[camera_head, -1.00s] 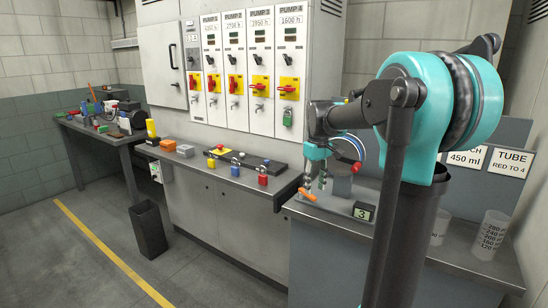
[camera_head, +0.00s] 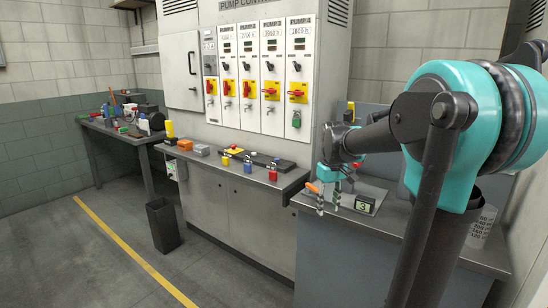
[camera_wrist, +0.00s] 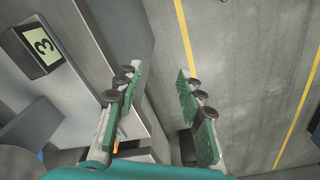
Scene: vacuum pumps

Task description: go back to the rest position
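My gripper (camera_head: 329,196) hangs over the left edge of the right-hand counter in the head view, below the teal wrist. In the wrist view its two green-padded fingers (camera_wrist: 158,108) stand apart with nothing between them. Floor and the counter's edge show beyond them. My arm fills the right of the head view and hides part of the counter.
The right-hand counter (camera_head: 400,225) carries a small display reading 3 (camera_head: 363,208) and a measuring beaker (camera_head: 482,226). The left counter (camera_head: 230,178) holds red (camera_head: 273,173) and blue (camera_head: 248,166) padlocks. A dark bin (camera_head: 163,224) stands on clear floor. The pump panel (camera_head: 262,75) is behind.

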